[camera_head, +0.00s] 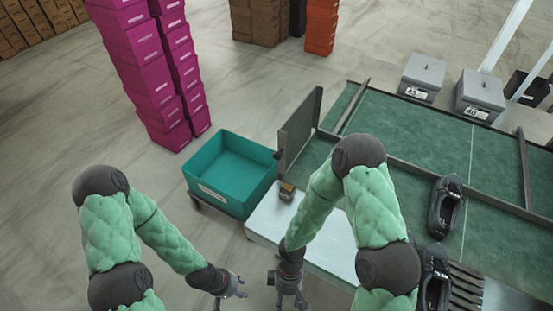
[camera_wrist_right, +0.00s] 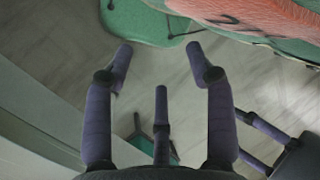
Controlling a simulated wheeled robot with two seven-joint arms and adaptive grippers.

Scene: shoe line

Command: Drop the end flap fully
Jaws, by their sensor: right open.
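The end flap (camera_head: 301,128) looks to be the dark grey panel standing upright at the far left end of the green-topped line (camera_head: 410,125). Its lower edge is near the pale metal end plate (camera_head: 265,222). My right gripper (camera_head: 288,301) is at the bottom middle, in front of the plate and well away from the flap. In the right wrist view its fingers (camera_wrist_right: 161,62) are spread, with nothing between them but floor. My left gripper (camera_head: 232,290) is to its left over the floor, fingers apart and empty. Neither gripper touches the flap.
A teal bin (camera_head: 204,192) stands left of the plate. A small dark block (camera_head: 287,190) sits at the plate's back edge. Black shoes (camera_head: 444,207) lie on the line at right, with grey boxes (camera_head: 422,77) behind. Magenta boxes (camera_head: 140,60) are stacked on the floor.

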